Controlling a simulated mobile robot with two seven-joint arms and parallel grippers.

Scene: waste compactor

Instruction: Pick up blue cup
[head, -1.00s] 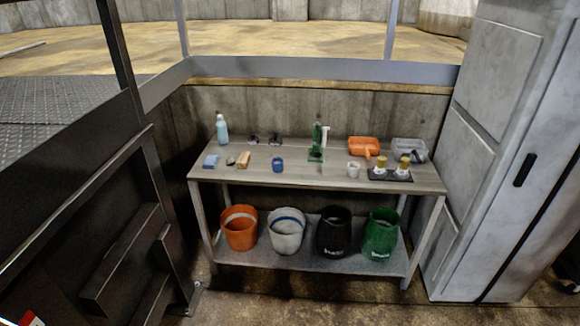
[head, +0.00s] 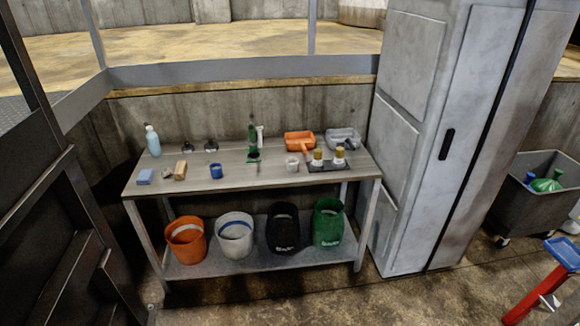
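The blue cup (head: 216,171) stands on the tabletop near the front edge, left of the table's middle. It looks small and upright, with its opening facing up. The table (head: 240,182) has a grey-brown top and a lower shelf. Neither of my grippers is in the head view, and nothing covers the cup.
A white cup (head: 292,164) stands to the right.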

